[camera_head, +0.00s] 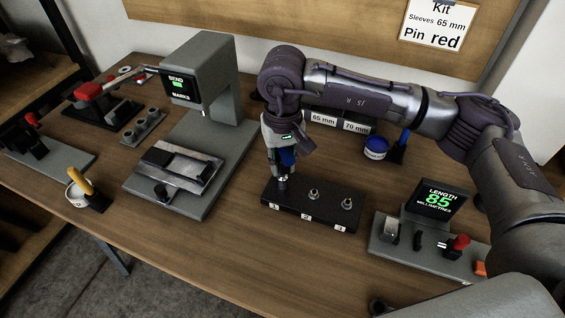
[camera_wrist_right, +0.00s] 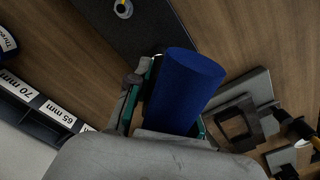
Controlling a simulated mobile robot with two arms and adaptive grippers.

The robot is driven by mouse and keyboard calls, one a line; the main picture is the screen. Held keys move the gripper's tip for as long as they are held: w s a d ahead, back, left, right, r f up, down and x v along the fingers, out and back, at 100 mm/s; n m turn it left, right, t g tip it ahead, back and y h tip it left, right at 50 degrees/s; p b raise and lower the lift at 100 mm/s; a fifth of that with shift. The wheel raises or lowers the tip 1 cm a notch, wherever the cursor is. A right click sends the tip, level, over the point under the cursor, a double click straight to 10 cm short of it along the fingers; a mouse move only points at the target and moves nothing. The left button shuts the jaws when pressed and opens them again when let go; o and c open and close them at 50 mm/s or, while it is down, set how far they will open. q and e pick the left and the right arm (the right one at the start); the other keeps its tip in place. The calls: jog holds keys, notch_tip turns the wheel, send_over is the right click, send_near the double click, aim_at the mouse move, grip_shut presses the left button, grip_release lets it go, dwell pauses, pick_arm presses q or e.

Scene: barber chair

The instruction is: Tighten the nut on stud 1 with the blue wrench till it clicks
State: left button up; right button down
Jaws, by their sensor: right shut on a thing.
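My right gripper (camera_head: 283,150) is shut on the blue wrench (camera_head: 286,157), holding it over stud 1 at the left end of the black stud block (camera_head: 312,205). The wrench's blue handle (camera_wrist_right: 186,90) fills the middle of the right wrist view between the fingers. Its silver lower end (camera_head: 283,184) stands upright at stud 1; the nut there is hidden. Stud 2 (camera_head: 314,195) and stud 3 (camera_head: 347,204) show silver nuts or tops beside it. The block carries white labels 1, 2 and 3. My left gripper is not in view.
A grey press (camera_head: 205,75) with a screen stands to the left. A length gauge (camera_head: 438,200) reading 85 stands to the right. Behind are sleeve bins (camera_head: 340,124) and a blue pot (camera_head: 376,147). A white pot (camera_head: 75,196) stands at far left. Bare wood lies before the block.

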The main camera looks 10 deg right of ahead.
jog(key=shift+m+b, duration=0.5)
jog(key=shift+m, duration=0.2)
jog(key=shift+m+b, duration=0.4)
jog(key=shift+m, duration=1.2)
jog(key=shift+m+b, duration=0.55)
jog(key=shift+m, duration=0.15)
jog(key=m+b, duration=0.1)
jog(key=m, duration=0.2)
jog(key=shift+m, duration=0.4)
